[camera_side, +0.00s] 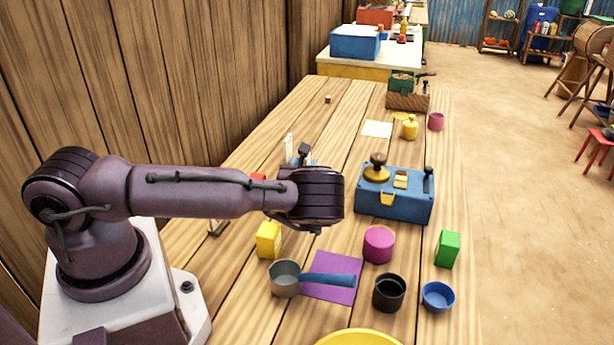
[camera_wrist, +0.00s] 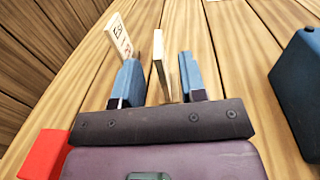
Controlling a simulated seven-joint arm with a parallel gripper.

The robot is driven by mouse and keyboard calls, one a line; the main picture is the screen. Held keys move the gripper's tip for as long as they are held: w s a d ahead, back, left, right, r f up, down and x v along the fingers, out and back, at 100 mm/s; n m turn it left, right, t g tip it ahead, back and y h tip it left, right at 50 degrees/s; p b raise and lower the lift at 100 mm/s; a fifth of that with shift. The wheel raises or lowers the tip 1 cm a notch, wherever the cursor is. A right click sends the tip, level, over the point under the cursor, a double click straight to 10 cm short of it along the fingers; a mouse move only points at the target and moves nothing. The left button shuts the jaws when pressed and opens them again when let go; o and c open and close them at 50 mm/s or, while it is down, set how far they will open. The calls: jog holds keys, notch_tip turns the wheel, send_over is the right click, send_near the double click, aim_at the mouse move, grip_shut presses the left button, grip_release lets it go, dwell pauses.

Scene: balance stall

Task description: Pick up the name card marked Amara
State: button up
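A pale upright name card (camera_wrist: 118,38) with dark marks on its face stands to the left of my gripper in the wrist view. The writing is too small to read. It seems to show as a white upright piece (camera_side: 288,144) in the side view. A second thin upright card (camera_wrist: 160,62) stands between the two blue fingers of my gripper (camera_wrist: 159,68), seen nearly edge-on, so its name is hidden. The fingers are apart, with gaps visible beside this card. In the side view, my arm hides most of the gripper.
A red block (camera_wrist: 44,154) lies left of my gripper. A blue box (camera_side: 395,205) with a brass knob stands to the right. A yellow block (camera_side: 268,240), a saucepan (camera_side: 284,280) and a purple mat (camera_side: 335,265) are nearer the camera. The table beyond is mostly clear.

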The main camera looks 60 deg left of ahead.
jog(key=x, duration=0.4)
jog(key=shift+w+a+r, duration=0.15)
jog(key=shift+w+a, duration=0.1)
jog(key=shift+a, duration=0.05)
grip_shut()
